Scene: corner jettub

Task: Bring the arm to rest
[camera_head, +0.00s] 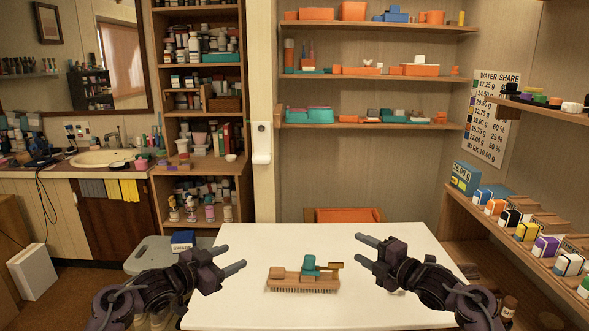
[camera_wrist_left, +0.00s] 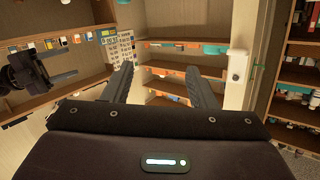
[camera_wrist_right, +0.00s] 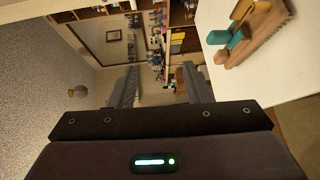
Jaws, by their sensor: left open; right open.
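My left gripper (camera_head: 233,260) is on the left side of the white table, above its left part, with its fingers apart and nothing between them. Its fingers also show apart in the left wrist view (camera_wrist_left: 163,88). My right gripper (camera_head: 368,252) is above the right part of the table, open and empty. Its fingers also show apart in the right wrist view (camera_wrist_right: 160,88). The two grippers face each other across a wooden brush (camera_head: 303,282), which carries a teal piece (camera_head: 310,266) on top. Neither gripper touches the brush.
The white table (camera_head: 335,311) is otherwise mostly clear. A shelf with several coloured boxes (camera_head: 527,231) stands at the right. Shelves with orange and teal items (camera_head: 376,73) are on the back wall.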

